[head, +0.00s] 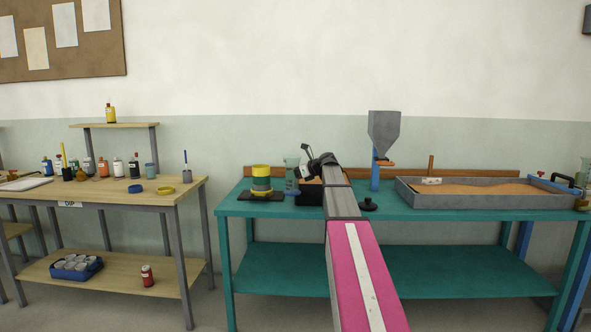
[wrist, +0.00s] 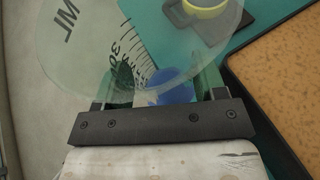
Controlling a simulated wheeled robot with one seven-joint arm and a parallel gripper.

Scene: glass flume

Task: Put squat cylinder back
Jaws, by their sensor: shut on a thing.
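The squat cylinder, a clear, greenish vessel with dark graduation marks, shows in the head view (head: 291,172) above the left part of the teal bench (head: 460,214). In the wrist view its clear wall and wide round rim (wrist: 85,50) fill the upper left, with "30" and "ML" printed on it. My gripper (wrist: 165,78) is shut on it, with one finger on each side. A blue patch lies between the fingers; I cannot tell whether it is in or on the glass. In the head view my arm hides part of the bench, and the fingers are hard to make out.
A yellow and green stack (head: 261,178) on a dark plate stands just left of the cylinder. A dark tray (head: 309,198) with an orange-brown fill lies beside it, partly behind my arm. A hopper (head: 384,130) and sand trough (head: 480,200) stand right. A wooden table (head: 110,198) with bottles stands left.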

